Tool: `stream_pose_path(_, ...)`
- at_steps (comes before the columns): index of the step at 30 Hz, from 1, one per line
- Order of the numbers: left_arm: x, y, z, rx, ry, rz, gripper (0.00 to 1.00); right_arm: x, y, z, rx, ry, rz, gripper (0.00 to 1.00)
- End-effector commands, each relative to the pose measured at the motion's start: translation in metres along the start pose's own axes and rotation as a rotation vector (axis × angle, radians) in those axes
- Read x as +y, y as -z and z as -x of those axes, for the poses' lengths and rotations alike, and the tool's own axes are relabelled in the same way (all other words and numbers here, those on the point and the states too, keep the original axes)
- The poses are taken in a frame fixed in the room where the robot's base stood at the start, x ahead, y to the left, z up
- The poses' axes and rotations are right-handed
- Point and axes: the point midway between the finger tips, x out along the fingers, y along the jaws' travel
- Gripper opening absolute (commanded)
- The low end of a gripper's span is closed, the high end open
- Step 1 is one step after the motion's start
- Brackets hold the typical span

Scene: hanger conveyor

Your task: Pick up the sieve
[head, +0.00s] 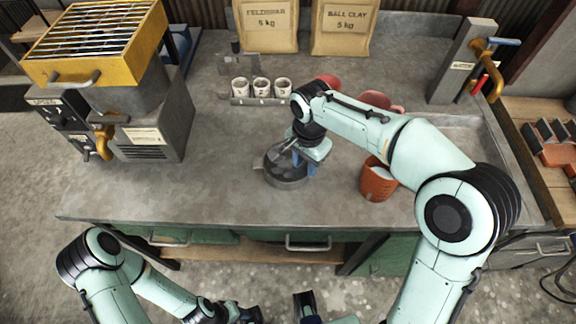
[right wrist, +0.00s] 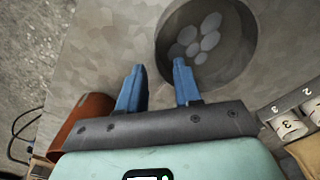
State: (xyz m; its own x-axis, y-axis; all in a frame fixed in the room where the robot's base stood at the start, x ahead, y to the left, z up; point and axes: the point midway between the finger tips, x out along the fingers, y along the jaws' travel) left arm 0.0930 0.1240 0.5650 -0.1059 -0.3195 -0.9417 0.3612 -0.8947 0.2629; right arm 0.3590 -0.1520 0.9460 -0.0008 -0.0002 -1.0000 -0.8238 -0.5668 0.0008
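A dark grey round vessel, which I take for the sieve (head: 286,181), stands on the grey worktop near the middle in the head view. In the right wrist view the sieve (right wrist: 226,68) is a dark round with several pale round patches inside it. My right gripper (head: 305,166) is above its right side, pointing down. My left gripper (head: 250,313) is cut off at the bottom edge.
An orange pot (head: 378,182) with pale contents stands right of the sieve. Several numbered white cups (head: 261,87) stand in a rack behind, before two clay bags (head: 267,25). A yellow-topped machine (head: 100,50) fills the left. The worktop's front left is clear.

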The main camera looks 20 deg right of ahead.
Motion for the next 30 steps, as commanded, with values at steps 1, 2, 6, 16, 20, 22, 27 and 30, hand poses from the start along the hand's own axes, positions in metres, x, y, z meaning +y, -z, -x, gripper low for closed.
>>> stream_pose_path(1, 0.0, 0.0, -0.001, 0.0, 0.0, 0.0, 0.43, 0.001, 0.0, -0.003, 0.0, -0.001, 0.0, 0.34)
stream_pose_path(2, 0.0, 0.0, -0.001, 0.0, 0.0, 0.0, 0.43, 0.001, 0.0, -0.005, 0.0, -0.002, 0.0, 0.34)
stream_pose_path(6, -0.001, 0.0, -0.003, -0.001, 0.0, 0.0, 0.43, 0.005, 0.001, -0.025, -0.002, -0.004, 0.0, 0.34)
stream_pose_path(16, -0.002, 0.0, -0.006, -0.002, 0.0, 0.0, 0.43, 0.006, 0.001, -0.053, 0.0, 0.0, 0.0, 0.34)
stream_pose_path(20, -0.002, 0.0, -0.006, -0.001, 0.001, 0.0, 0.43, 0.006, 0.001, -0.053, 0.0, 0.0, 0.0, 0.34)
stream_pose_path(22, -0.002, 0.0, -0.006, -0.001, 0.001, 0.0, 0.43, 0.006, 0.001, -0.053, 0.0, 0.0, 0.0, 0.21)
stream_pose_path(27, -0.002, 0.0, -0.006, -0.001, 0.001, 0.0, 0.43, 0.006, 0.001, -0.053, 0.0, 0.0, 0.0, 0.0)
stream_pose_path(30, -0.002, 0.0, -0.006, -0.001, 0.001, 0.0, 0.43, 0.005, 0.001, -0.052, 0.0, 0.002, 0.0, 0.0)
